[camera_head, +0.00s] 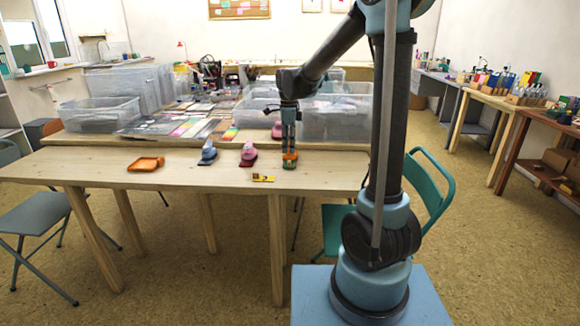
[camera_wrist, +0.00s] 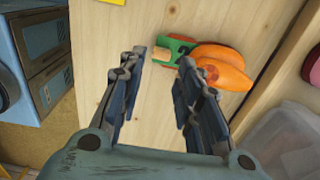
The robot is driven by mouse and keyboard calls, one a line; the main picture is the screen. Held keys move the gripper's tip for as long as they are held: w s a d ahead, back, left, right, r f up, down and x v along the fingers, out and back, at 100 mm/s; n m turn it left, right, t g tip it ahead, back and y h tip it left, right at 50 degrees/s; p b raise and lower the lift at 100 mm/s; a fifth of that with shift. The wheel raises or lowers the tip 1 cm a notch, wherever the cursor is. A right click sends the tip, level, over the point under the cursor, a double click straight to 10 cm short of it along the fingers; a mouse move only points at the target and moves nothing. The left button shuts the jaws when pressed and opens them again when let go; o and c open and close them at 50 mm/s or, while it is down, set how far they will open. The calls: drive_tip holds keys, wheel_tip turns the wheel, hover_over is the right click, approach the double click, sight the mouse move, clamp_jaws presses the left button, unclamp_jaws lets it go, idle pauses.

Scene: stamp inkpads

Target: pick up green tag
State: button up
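A green tag-like piece (camera_wrist: 182,48) with a dark mark lies on the wooden table in the wrist view, touching or joined to a rounded orange thing (camera_wrist: 225,65). I cannot tell whether the two are one object. A small tan block (camera_wrist: 161,54) shows at its left end. My gripper (camera_wrist: 163,62) is open and empty, its two fingers apart, with the green piece just beyond the fingertips. In the head view my gripper (camera_head: 289,146) points down over the table's right part, close above the orange and green thing (camera_head: 289,161), which it partly covers.
On the table (camera_head: 100,166) stand a pink stamp-like thing (camera_head: 248,155), a blue one (camera_head: 208,153) and an orange tray (camera_head: 146,164). A yellow card (camera_head: 263,178) lies near the front edge. Clear plastic bins (camera_head: 335,122) stand behind. The table's left front is clear.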

sight(289, 161)
drive_tip(key=shift+w+f, duration=0.15)
drive_tip(key=shift+f, duration=3.3)
drive_tip(key=c, duration=0.5)
drive_tip(key=shift+d+r, duration=0.1)
drive_tip(key=shift+d, duration=0.05)
drive_tip(key=shift+c, duration=0.2)
